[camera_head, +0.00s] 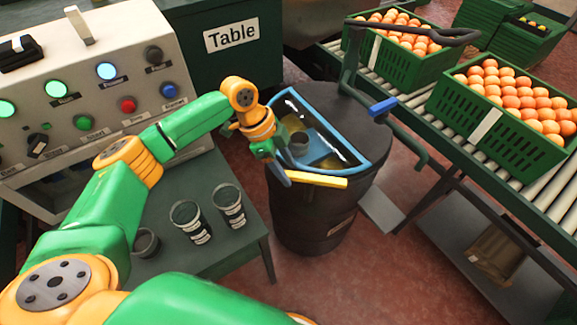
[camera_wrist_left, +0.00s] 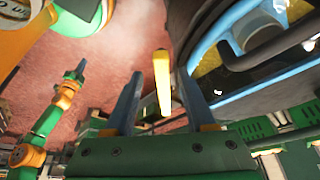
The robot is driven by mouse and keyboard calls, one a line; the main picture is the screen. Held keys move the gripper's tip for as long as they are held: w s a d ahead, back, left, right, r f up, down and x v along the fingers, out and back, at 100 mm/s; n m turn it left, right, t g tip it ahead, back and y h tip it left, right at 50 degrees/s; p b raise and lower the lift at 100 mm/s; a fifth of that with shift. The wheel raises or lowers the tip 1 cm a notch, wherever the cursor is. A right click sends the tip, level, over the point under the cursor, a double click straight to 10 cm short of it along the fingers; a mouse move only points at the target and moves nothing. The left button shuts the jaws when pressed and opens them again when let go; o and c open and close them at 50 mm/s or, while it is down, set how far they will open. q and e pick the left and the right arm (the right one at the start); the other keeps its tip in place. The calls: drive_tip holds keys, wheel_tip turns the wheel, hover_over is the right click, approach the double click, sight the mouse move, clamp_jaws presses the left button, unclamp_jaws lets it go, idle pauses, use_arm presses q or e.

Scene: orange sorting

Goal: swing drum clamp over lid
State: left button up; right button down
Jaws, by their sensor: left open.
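A dark drum (camera_head: 315,219) stands right of the green table. A blue-rimmed opening (camera_head: 366,152) in its top shows a grey cup-like part inside. A dark bent clamp frame (camera_head: 349,75) rises at the drum's back right, with a blue grip (camera_head: 382,106). A yellow bar (camera_head: 317,181) sticks out at the drum's front edge. My left gripper (camera_head: 284,169) is open beside the drum's front left rim. In the left wrist view the yellow bar (camera_wrist_left: 162,82) shows between its blue fingers (camera_wrist_left: 160,95); contact is unclear. A distant arm tip, likely my right gripper (camera_wrist_left: 78,71), is too small to read.
A control panel (camera_head: 95,100) with lit buttons stands at the left. Several dark cups (camera_head: 229,205) stand on the green table (camera_head: 225,252). Green crates of oranges (camera_head: 500,140) sit on a roller conveyor (camera_head: 490,176) at the right. The red floor in front of the drum is open.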

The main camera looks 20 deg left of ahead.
use_arm(q)
drive_tip(key=shift+w+d+f, duration=0.15)
drive_tip(key=shift+w+f, duration=0.05)
drive_tip(key=shift+f, duration=0.25)
clamp_jaws()
idle(1.1)
